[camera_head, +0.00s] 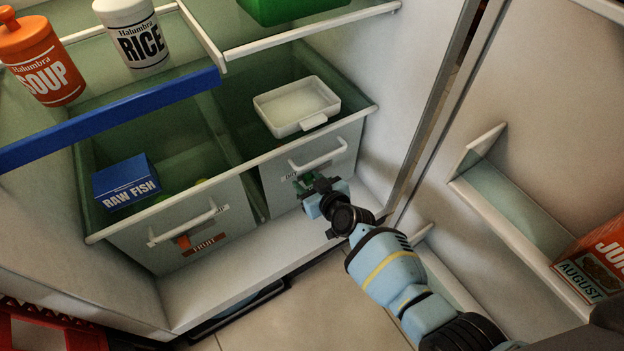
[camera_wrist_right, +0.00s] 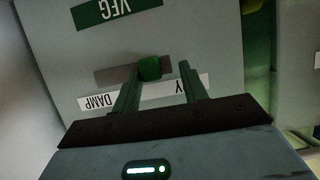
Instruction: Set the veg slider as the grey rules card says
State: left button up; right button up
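The veg drawer (camera_head: 345,140) is the right-hand drawer in the fridge. The wrist view shows its front upside down, with the green VEG label (camera_wrist_right: 117,10). The veg slider's green knob (camera_wrist_right: 150,68) sits in a dark slot (camera_wrist_right: 115,76), right of its middle. I see no grey rules card. My left gripper is not in view.
The fruit drawer (camera_head: 130,240) with an orange slider knob (camera_head: 183,242) is at left, holding a blue RAW FISH box (camera_head: 126,184). A white tray (camera_head: 297,105) lies over the veg drawer. The drawer handle (camera_head: 318,156) is just above my gripper. The open door (camera_head: 540,150) stands right.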

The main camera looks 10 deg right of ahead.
jog(key=shift+d+r, duration=0.1)
jog(key=shift+d, duration=0.05)
jog(key=shift+s+d+r+p, duration=0.25)
jog(key=shift+s+p, duration=0.15)
jog(key=p+v, duration=0.3)
jog(key=v, duration=0.3)
jog(key=shift+s, duration=0.35)
